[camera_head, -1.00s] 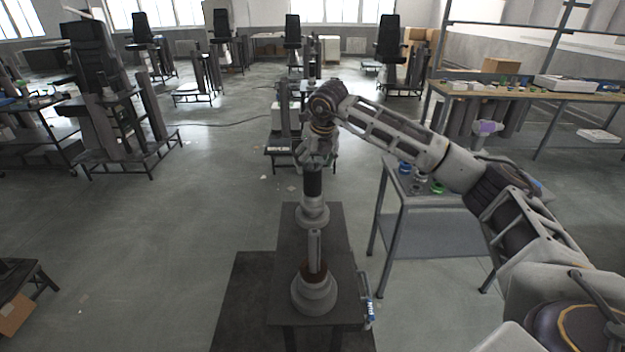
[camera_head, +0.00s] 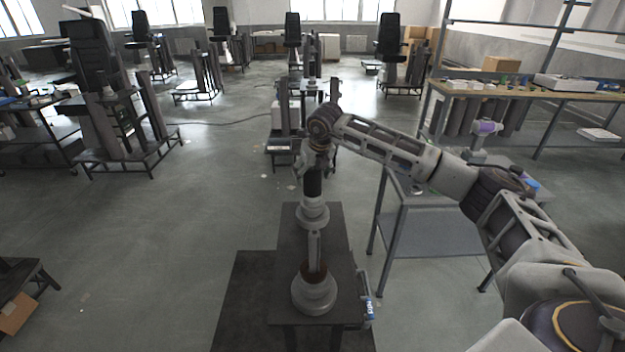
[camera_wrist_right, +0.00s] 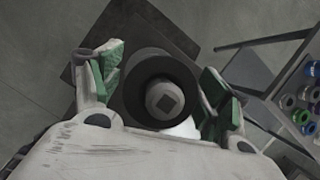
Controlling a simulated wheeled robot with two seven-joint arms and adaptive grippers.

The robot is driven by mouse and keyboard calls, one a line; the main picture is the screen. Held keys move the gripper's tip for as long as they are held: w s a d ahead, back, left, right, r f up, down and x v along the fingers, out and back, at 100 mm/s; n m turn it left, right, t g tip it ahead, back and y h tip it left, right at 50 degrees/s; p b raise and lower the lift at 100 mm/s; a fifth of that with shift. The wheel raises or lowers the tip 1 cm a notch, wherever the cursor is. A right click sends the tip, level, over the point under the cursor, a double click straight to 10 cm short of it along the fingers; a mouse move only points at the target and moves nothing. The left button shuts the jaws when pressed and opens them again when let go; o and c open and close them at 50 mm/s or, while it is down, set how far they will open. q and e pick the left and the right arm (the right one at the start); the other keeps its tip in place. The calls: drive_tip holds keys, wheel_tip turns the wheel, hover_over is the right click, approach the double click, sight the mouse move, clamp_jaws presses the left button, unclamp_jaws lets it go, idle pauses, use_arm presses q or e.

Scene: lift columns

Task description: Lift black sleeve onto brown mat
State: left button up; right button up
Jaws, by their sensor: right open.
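The black sleeve (camera_head: 313,184) stands upright on the far grey stepped base (camera_head: 313,215) on the bench. In the right wrist view the sleeve (camera_wrist_right: 136,92) is a dark ring around a pale post with a square top. My right gripper (camera_head: 313,158) is above it, pointing down. In the wrist view its green-padded fingers (camera_wrist_right: 160,88) are open, one on each side of the sleeve; contact cannot be told. A dark brownish mat (camera_head: 236,300) lies flat under the bench. A brown ring (camera_head: 314,274) surrounds the near base's post. My left gripper is out of view.
The near grey base (camera_head: 314,295) carries a bare upright post (camera_head: 314,248). A blue-labelled item (camera_head: 369,308) is beside the bench's right edge. A grey side table (camera_head: 430,225) stands to the right, partly behind my arm.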

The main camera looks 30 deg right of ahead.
drive_tip(key=shift+x, duration=0.85)
drive_tip(key=shift+w+f, duration=0.1)
drive_tip(key=shift+f, duration=0.2)
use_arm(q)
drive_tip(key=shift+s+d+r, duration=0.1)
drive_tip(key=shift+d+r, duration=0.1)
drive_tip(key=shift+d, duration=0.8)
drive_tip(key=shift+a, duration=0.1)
